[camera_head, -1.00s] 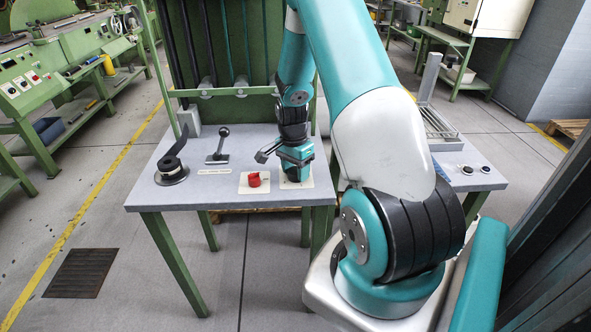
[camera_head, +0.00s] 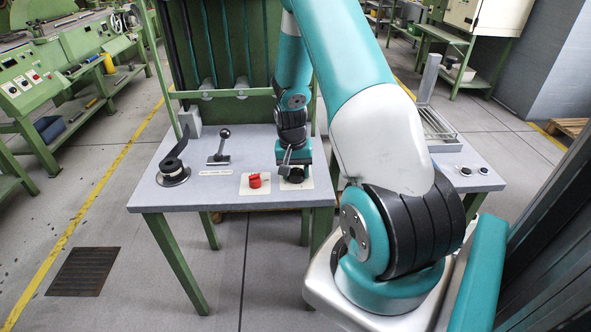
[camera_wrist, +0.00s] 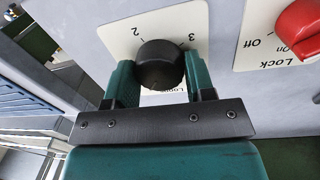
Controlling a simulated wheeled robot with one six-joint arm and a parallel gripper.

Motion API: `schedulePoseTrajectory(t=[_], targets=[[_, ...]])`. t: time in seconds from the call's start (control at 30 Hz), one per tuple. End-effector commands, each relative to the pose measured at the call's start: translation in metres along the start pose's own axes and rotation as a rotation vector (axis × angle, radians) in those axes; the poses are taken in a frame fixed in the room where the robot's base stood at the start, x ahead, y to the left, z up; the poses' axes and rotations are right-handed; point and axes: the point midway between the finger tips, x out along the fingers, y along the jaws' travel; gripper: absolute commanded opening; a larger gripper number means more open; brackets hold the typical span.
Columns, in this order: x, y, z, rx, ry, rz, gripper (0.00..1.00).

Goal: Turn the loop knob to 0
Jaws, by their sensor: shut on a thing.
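The loop knob (camera_wrist: 160,66) is a round black knob on a cream plate in the wrist view. The numbers 2 and 3 show upside down beside it, and its label is mostly covered. My gripper (camera_wrist: 162,62) has its two teal fingers on either side of the knob, shut on it. In the head view, my gripper (camera_head: 293,177) is low over the plate (camera_head: 306,184) at the table's front right, and the knob is mostly hidden.
A red lock knob (camera_head: 255,181), also in the wrist view (camera_wrist: 301,30), sits close beside the loop plate. A black lever (camera_head: 222,144) and a black crank handle (camera_head: 174,165) stand farther left on the grey table (camera_head: 205,198).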

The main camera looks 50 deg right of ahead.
Motion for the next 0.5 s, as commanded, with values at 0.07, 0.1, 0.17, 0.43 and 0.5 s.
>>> schedulePoseTrajectory(t=[0.07, 0.1, 0.17, 0.43, 0.5], targets=[[-0.0014, 0.0002, 0.0, -0.072, 0.006, 0.001, 0.26], [-0.0014, 0.0002, 0.0, -0.111, 0.009, 0.001, 0.26], [-0.0014, 0.0002, 0.0001, -0.167, 0.013, 0.001, 0.26], [-0.0015, 0.0003, 0.0001, -0.406, 0.031, 0.001, 0.26], [-0.0014, 0.0004, 0.0001, -0.459, 0.034, 0.001, 0.26]])
